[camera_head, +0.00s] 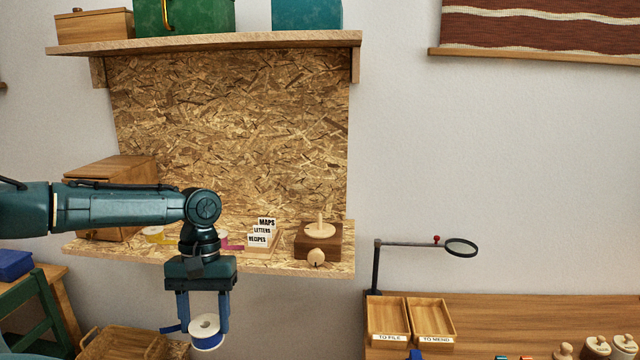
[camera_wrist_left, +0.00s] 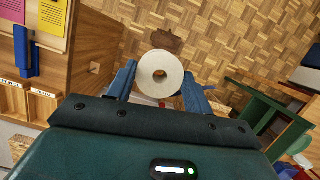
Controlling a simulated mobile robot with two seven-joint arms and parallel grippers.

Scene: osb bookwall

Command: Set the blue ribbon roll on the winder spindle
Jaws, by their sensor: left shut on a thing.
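The blue ribbon roll (camera_head: 207,342), with a white top and a hole in it, is between the fingers of my left gripper (camera_head: 204,322). The gripper points down and is shut on the roll, which hangs in front of and below the shelf edge. In the left wrist view the roll (camera_wrist_left: 160,62) shows its pale round face and hole between both fingers (camera_wrist_left: 160,88). The winder (camera_head: 333,243) is a dark wooden block on the lower shelf, to the right of the gripper. Its spindle (camera_head: 320,219) stands upright from a pale disc and is empty. My right gripper is not clearly seen.
The lower shelf (camera_head: 285,268) also holds a card box (camera_head: 262,238), a yellow roll (camera_head: 154,235), a pink ribbon roll (camera_head: 232,241) and a wooden cabinet (camera_head: 135,172). A desk at right carries two trays (camera_head: 388,318) and a magnifier (camera_head: 460,248).

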